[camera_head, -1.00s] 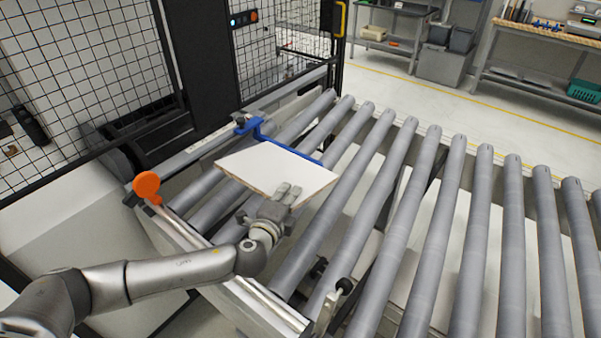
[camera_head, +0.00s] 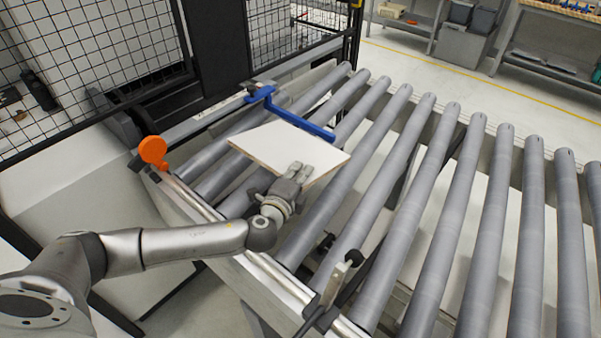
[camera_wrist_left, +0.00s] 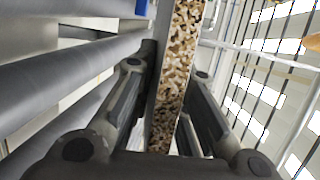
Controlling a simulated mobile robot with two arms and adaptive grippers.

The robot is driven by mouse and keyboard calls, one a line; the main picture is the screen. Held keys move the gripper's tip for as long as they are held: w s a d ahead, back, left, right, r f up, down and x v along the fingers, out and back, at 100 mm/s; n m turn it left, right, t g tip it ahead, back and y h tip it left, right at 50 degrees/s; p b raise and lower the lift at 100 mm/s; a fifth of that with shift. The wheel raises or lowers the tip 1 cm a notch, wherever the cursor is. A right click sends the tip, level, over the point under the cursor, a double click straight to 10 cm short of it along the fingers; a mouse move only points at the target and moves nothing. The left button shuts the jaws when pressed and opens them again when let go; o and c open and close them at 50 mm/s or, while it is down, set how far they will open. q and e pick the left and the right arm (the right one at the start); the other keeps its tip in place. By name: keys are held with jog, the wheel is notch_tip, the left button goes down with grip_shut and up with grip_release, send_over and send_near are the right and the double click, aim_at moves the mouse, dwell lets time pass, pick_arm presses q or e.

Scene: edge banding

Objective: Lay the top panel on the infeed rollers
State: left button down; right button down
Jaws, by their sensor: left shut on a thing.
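The top panel (camera_head: 275,144) is a flat white board over the left part of the infeed rollers (camera_head: 398,215), which are several long grey cylinders. My left gripper (camera_head: 302,174) is shut on the panel's near edge. In the left wrist view the panel's speckled chipboard edge (camera_wrist_left: 178,70) stands between the two fingers (camera_wrist_left: 160,110). The panel is close over the rollers and roughly level; I cannot tell whether it touches them. My right gripper is not in view.
A blue bar (camera_head: 298,118) lies just beyond the panel's far edge. An orange knob (camera_head: 153,151) stands on the left rail. A black mesh fence (camera_head: 85,60) closes the left side. The rollers right of the panel are bare.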

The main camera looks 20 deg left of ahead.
pick_arm(q)
notch_tip(320, 180, down, 8)
jog(key=b, duration=0.6)
jog(key=shift+r, duration=0.25)
jog(key=c, duration=1.4)
grip_release()
jog(key=shift+o, duration=1.1)
jog(key=shift+f, duration=0.15)
jog(key=o, duration=0.7)
jog(key=shift+o, duration=0.2)
jog(key=shift+s, duration=0.15)
